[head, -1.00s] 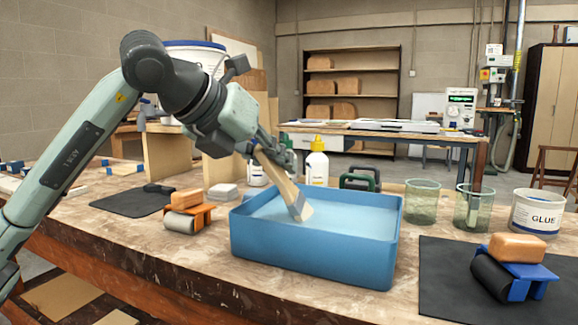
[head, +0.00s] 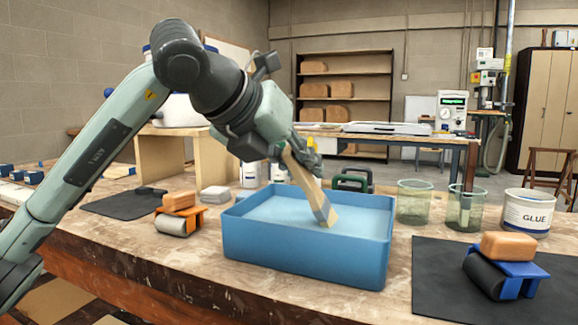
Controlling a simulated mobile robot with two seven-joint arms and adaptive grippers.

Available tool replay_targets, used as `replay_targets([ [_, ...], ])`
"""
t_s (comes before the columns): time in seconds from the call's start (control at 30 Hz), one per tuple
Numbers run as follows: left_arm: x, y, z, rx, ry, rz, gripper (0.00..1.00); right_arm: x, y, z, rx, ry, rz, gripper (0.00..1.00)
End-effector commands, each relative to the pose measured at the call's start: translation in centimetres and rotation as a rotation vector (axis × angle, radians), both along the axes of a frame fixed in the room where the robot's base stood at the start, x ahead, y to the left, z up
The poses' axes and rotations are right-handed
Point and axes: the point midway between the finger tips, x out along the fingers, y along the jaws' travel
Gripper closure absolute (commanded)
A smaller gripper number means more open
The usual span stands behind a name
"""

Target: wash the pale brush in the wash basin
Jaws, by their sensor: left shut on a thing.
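The pale brush (head: 308,186) is held by my left gripper (head: 297,155), which is shut on its handle. The brush tilts down to the right, and its bristle end is over the middle of the blue wash basin (head: 300,255). The bristle tip appears to meet the pale blue water (head: 290,210) in the basin. The gripper is above the basin's back half, clear of its walls. My right gripper is not in view.
Two glass jars (head: 413,202) and a glue tub (head: 527,212) stand right of the basin. A roller with a blue frame (head: 505,275) rests on a dark mat (head: 430,285) at front right. An orange-framed roller (head: 180,215) stands left. Bottles and green-handled clamps (head: 352,181) are behind.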

Motion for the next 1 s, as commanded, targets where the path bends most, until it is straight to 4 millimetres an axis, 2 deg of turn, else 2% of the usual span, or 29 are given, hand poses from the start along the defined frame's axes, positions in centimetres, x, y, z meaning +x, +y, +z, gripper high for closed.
replay_targets([
  [0.47,-0.1,-0.3,0.3,-0.001,0.0,0.002,1.0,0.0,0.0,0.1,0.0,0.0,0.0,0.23],
  [1.0,0.6,1.4,4.1,-0.001,-0.001,0.003,1.0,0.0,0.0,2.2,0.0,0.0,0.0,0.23],
])
